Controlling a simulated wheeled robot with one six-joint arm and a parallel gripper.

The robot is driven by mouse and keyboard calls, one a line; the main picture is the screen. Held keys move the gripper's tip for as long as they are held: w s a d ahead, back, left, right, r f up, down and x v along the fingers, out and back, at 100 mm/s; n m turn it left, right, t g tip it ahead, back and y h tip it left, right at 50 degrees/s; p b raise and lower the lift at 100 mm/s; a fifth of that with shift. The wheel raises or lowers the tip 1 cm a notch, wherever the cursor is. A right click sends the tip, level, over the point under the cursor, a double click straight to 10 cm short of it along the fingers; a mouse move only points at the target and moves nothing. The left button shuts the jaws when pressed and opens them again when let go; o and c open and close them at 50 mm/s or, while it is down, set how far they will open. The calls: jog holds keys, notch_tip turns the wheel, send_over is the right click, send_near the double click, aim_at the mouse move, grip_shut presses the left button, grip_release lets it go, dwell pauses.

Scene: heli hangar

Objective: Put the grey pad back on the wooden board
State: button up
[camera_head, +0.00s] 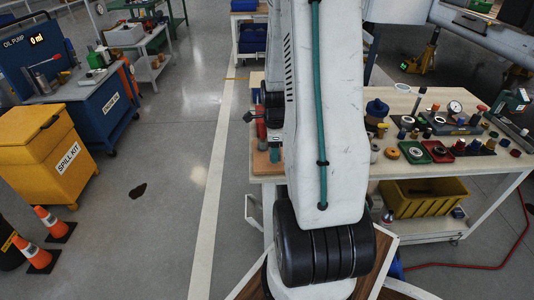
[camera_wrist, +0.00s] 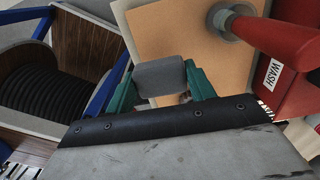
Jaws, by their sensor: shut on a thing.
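In the wrist view, the grey pad (camera_wrist: 160,77) is between the green fingers of my gripper (camera_wrist: 160,88). The fingers are shut on it from left and right. The light-brown wooden board (camera_wrist: 165,35) lies beyond the pad, and the pad overlaps it in the picture. I cannot tell whether the pad touches the board. In the head view, an orange-brown corner of the board (camera_head: 264,163) shows at the left end of the workbench.
A black ribbed coil (camera_wrist: 50,75) is at the left. The workbench (camera_head: 400,165) carries several small parts, with a yellow bin (camera_head: 425,197) below.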

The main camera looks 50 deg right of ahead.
jog(key=f, duration=0.2)
jog(key=w+f, duration=0.1)
jog(key=shift+w+f, duration=0.15)
jog(key=shift+f, duration=0.2)
jog(key=shift+f, duration=0.1)
jog(key=o, duration=0.9)
